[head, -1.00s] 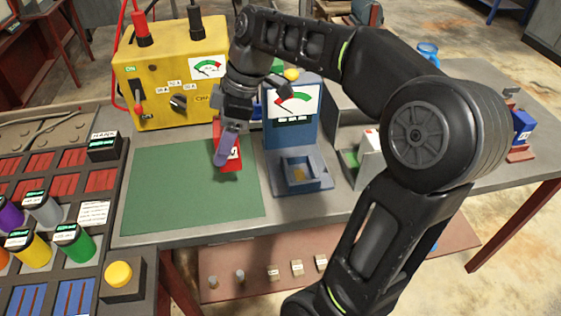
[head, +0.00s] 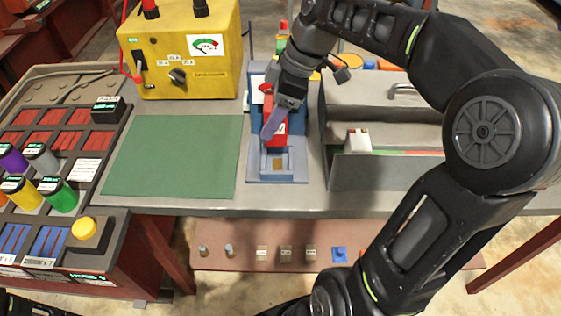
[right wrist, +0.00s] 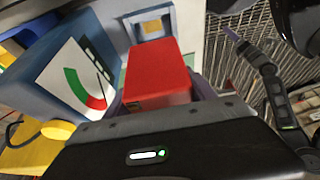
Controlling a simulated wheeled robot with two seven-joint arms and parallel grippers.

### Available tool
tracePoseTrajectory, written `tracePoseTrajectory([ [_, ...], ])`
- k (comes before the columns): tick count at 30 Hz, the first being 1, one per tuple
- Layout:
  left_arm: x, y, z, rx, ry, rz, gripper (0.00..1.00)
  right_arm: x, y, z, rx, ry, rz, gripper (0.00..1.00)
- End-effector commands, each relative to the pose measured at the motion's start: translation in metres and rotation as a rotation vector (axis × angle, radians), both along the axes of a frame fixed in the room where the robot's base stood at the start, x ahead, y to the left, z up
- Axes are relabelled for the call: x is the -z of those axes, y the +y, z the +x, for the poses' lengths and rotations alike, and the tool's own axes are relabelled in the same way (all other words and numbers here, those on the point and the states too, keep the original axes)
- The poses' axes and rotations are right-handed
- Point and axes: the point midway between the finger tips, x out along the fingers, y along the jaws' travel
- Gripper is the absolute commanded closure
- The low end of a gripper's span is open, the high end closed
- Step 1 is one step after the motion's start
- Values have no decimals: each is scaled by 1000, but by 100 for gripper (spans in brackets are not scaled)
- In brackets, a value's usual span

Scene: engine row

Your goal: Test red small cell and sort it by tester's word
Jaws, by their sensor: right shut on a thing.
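The red small cell (head: 281,128) has a pale label and is held in my right gripper (head: 272,122), whose purple finger shows in front of it. The cell also shows as a red block in the right wrist view (right wrist: 158,78). The blue tester (head: 256,118) stands behind the cell, and its cradle (head: 296,172) with a copper-coloured pad is just below. The cell appears above the cradle, apart from the pad. My arm hides the tester's dial in the head view; the right wrist view shows a red and green dial (right wrist: 85,85).
A green mat (head: 170,155) lies clear to the left. A yellow charger box (head: 190,60) stands behind it. A rack of coloured cells (head: 60,195) is at far left. A grey bin (head: 385,165) with a partition is right of the tester. A yellow button (head: 84,229) is at front left.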

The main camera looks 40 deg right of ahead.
Motion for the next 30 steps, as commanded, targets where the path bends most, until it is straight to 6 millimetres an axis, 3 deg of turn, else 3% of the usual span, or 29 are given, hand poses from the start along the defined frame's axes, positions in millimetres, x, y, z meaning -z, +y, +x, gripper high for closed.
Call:
tracePoseTrajectory([
  [5,-1,0,0,1,0,0,27,15,0,0,1,1,1,100],
  [13,-2,0,0,1,0,0,27,56,0,0,2,0,1,100],
  [25,-2,0,0,1,1,0,27,62,0,1,1,-2,0,100],
  [30,-2,0,0,1,1,0,27,80,0,0,0,2,1,100],
])
